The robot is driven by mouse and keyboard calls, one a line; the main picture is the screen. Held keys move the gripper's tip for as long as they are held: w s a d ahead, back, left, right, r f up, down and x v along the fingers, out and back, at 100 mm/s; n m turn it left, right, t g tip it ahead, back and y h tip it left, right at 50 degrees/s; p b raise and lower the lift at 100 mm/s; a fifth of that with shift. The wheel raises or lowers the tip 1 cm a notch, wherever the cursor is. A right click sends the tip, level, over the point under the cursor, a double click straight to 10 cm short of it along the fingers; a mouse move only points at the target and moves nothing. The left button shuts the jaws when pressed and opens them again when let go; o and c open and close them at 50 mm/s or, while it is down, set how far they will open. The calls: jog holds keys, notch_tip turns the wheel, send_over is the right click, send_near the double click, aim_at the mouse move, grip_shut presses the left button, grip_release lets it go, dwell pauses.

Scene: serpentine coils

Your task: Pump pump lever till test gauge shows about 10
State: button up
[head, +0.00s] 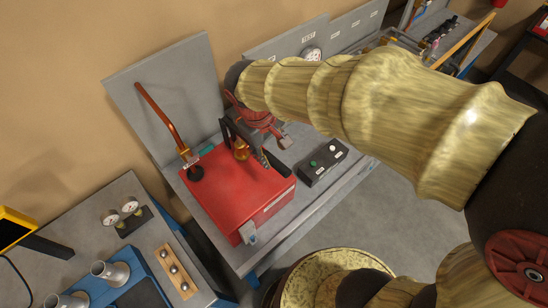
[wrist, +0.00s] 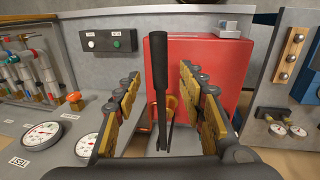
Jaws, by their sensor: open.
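The pump lever (wrist: 159,55), a black rod, stands nearly upright in the wrist view in front of the red tank (head: 238,188). My gripper (wrist: 158,78) is open, with one yellow-padded finger on each side of the lever and visible gaps to it. In the head view my gripper (head: 248,142) is over the tank's far side; my arm and fingers largely hide the lever there. The test gauge (wrist: 42,134) is a white dial beside an upside-down label at lower left; its reading is too small to tell. A dial also shows on the back panel in the head view (head: 312,54).
A black box with green and white buttons (head: 322,162) sits right of the tank. A copper pipe (head: 160,115) rises at its left before a grey panel (head: 178,80). Two small gauges (head: 120,212) and a ball board (head: 175,270) lie on the left bench.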

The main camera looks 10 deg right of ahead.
aim_at(275, 162)
jog(key=f, duration=0.5)
jog(key=w+d+f, duration=0.1)
jog(key=f, duration=0.1)
jog(key=shift+f+p, duration=0.15)
jog(key=shift+p, duration=0.15)
jog(key=shift+c, duration=0.3)
grip_shut()
dwell(0.4)
